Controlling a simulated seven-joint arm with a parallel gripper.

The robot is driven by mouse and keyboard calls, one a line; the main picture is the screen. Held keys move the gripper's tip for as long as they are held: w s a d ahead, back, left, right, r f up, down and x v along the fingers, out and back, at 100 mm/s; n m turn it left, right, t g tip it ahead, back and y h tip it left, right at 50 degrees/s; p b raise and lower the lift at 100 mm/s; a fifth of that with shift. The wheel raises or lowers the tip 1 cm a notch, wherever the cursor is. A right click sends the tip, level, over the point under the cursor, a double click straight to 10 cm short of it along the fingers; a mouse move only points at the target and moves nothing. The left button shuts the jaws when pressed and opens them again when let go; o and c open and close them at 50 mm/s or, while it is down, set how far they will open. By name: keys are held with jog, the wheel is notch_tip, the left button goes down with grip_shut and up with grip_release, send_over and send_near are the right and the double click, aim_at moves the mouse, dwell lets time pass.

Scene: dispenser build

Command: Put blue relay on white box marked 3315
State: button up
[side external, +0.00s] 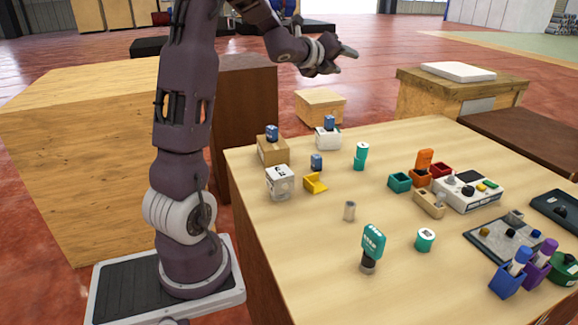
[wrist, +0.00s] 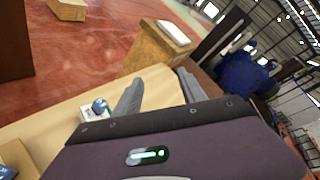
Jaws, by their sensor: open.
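Another blue relay (side external: 271,133) sits on a brown box (side external: 272,151), and a third blue relay (side external: 329,122) sits on the rear white box (side external: 328,138). The front white box (side external: 279,183) has dark markings and a bare top. I cannot read 3315 on either white box. My gripper (side external: 346,58) is open and empty, high above the table's far side. The wrist view shows both fingers (wrist: 158,78) apart, with a blue-topped white box (wrist: 92,112) to their left.
A teal-and-white cylinder (side external: 360,156), a small beige cup (side external: 349,211) and a green-topped tool (side external: 373,243) stand mid-table. Bins and a control panel (side external: 468,191) crowd the right. Bare table lies between them.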

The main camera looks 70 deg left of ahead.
jog(key=s+d+r+n+g, duration=0.1)
jog(key=s+d+r+n, duration=0.25)
jog(key=d+n, duration=0.45)
jog(key=s+d+f+n+g+h, duration=0.2)
jog(key=s+d+f+n, duration=0.2)
jog(key=s+d, duration=0.4)
jog(key=s+d+f+n+g+h, duration=0.2)
jog(key=s+d+f+n, duration=0.2)
jog(key=s+d, duration=0.5)
jog(key=s+d+f+n+g+h, duration=0.2)
jog(key=s+d+f+n, duration=0.2)
jog(key=s+d, duration=0.5)
jog(key=shift+s+d+n+g+h, duration=0.3)
jog(key=shift+d+n+g, duration=0.1)
jog(key=shift+d+n, duration=0.4)
